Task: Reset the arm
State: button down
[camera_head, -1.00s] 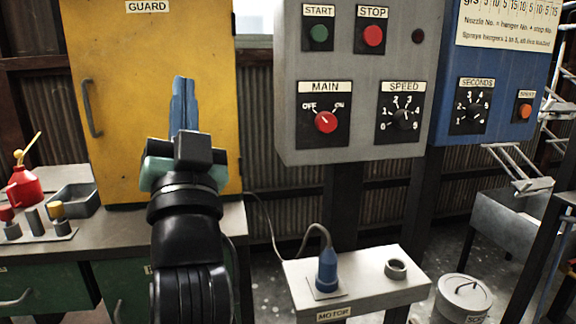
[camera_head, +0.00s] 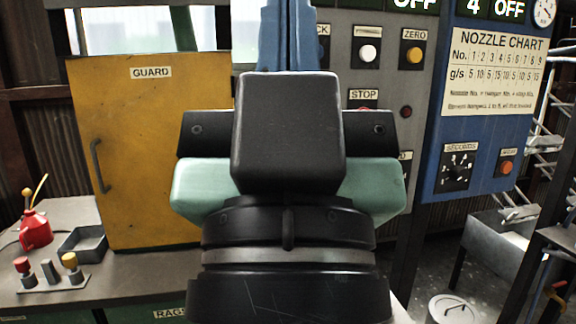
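My gripper (camera_head: 287,35) is large in the middle of the head view, raised and close to the camera, seen from behind. Its blue fingers point up and run out of the top of the frame. They appear close together, but the tips are out of frame, so I cannot tell whether they are open or shut. My arm hides much of the grey control panel (camera_head: 375,75), including most of its lower switches. The STOP label (camera_head: 363,95) shows just right of my wrist.
A yellow GUARD cabinet (camera_head: 150,150) stands at left. A red oil can (camera_head: 35,232), a grey tray (camera_head: 85,242) and small knobs (camera_head: 48,270) are on the bench. At right are a blue panel (camera_head: 475,170) with a nozzle chart, a metal trough (camera_head: 505,245) and a lidded bin (camera_head: 452,308).

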notch_tip(320, 180, up, 22)
jog(key=p, duration=1.9)
jog(key=shift+f, duration=0.25)
jog(key=shift+f, duration=0.1)
